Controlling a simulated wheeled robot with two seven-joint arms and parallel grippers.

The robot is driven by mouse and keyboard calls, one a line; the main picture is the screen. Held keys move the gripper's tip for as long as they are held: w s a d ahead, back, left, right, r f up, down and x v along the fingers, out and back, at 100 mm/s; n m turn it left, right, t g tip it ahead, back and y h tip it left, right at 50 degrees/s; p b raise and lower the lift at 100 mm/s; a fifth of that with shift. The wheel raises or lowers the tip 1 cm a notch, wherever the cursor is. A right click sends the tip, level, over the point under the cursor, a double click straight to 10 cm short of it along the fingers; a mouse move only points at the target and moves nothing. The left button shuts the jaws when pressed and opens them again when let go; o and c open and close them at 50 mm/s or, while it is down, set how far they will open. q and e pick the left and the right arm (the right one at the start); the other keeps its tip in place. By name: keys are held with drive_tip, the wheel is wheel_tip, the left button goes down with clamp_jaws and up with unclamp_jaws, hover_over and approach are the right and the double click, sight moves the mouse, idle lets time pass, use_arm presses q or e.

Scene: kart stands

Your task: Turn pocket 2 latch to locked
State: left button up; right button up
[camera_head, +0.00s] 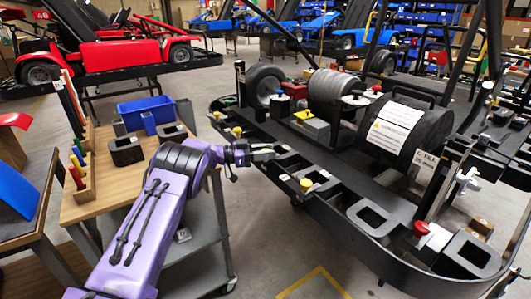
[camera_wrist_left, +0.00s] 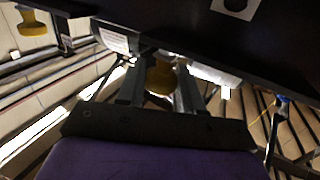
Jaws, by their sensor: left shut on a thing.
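The kart stand (camera_head: 330,213) is a long black frame with pockets and several coloured knobs along its near rail. My left gripper (camera_head: 268,152) reaches from the left to this rail. In the left wrist view its fingers (camera_wrist_left: 160,88) close around a yellow latch knob (camera_wrist_left: 161,75) under a dark part of the stand. In the head view the gripper hides that knob. Other yellow knobs stand on the rail, one to the left (camera_head: 237,131) and one nearer (camera_head: 306,183). I cannot read pocket numbers or tell which knob is pocket 2's. My right gripper is not in view.
A wooden-topped cart (camera_head: 100,205) stands left, with a blue bin (camera_head: 146,112), black blocks (camera_head: 126,150) and a rack of coloured handles (camera_head: 78,170). A red knob (camera_head: 421,229) is at the stand's near right. Open floor (camera_head: 270,255) lies between cart and stand.

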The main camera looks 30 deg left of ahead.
use_arm(q)
drive_tip(key=o, duration=1)
drive_tip(key=shift+r, duration=0.15)
drive_tip(key=shift+c, duration=0.2)
drive_tip(key=b+v, duration=0.1)
drive_tip(key=v, duration=0.9)
drive_tip(key=shift+s+a+b, duration=0.15)
drive_tip(key=shift+a+b, duration=0.05)
drive_tip(key=shift+b, duration=0.1)
